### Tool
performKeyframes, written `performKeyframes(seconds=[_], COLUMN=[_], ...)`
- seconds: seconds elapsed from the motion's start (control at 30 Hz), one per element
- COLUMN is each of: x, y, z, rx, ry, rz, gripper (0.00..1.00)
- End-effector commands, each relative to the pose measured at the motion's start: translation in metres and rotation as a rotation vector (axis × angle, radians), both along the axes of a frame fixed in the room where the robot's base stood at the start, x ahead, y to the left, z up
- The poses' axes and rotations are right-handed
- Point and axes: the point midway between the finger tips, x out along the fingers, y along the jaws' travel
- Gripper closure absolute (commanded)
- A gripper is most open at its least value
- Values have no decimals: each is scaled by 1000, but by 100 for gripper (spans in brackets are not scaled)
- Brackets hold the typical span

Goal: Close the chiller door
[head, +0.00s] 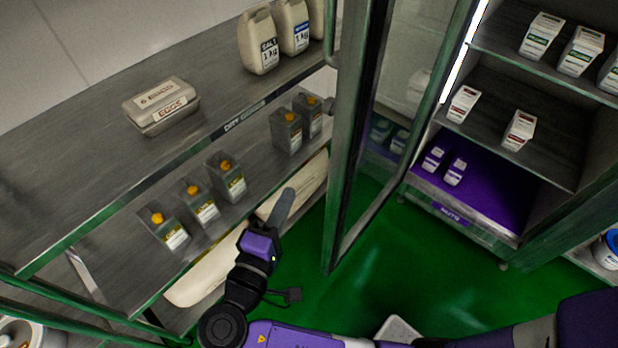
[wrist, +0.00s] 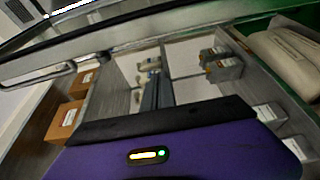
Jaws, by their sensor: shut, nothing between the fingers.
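The chiller (head: 490,150) stands at the right with its shelves exposed. Its glass door (head: 350,130) is swung wide open, its framed panel reaching out between the chiller and the shelf rack. My gripper (head: 286,196) is shut and empty, left of the door's lower free edge and apart from it in the picture. It is on the rack side of the door, in front of the lower shelf. In the wrist view a long pale frame bar (wrist: 150,38) crosses the top; I cannot tell for sure that it is the door. My purple gripper body fills the bottom there.
A steel rack (head: 90,170) at the left holds an egg carton (head: 162,105), salt bags (head: 259,42) and several orange-capped containers (head: 228,178). White and red boxes (head: 519,130) stand in the chiller. The green floor (head: 430,255) is clear between door and chiller.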

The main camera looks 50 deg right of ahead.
Motion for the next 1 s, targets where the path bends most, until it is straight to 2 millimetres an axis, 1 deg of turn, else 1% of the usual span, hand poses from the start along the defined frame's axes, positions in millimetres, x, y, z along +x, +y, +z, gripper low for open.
performKeyframes(seconds=[0.17, 0.57, 0.7, 0.8, 1.0], x=[7, 36, 15, 5, -3], y=[-20, -92, -92, -92, -93], z=[2, 2, 2, 1, 0], rx=[-2, 0, -1, 0, 1], ry=[0, 2, 4, 2, 1], rz=[-7, -6, 0, 0, -1], gripper=[100, 100, 100, 100, 100])
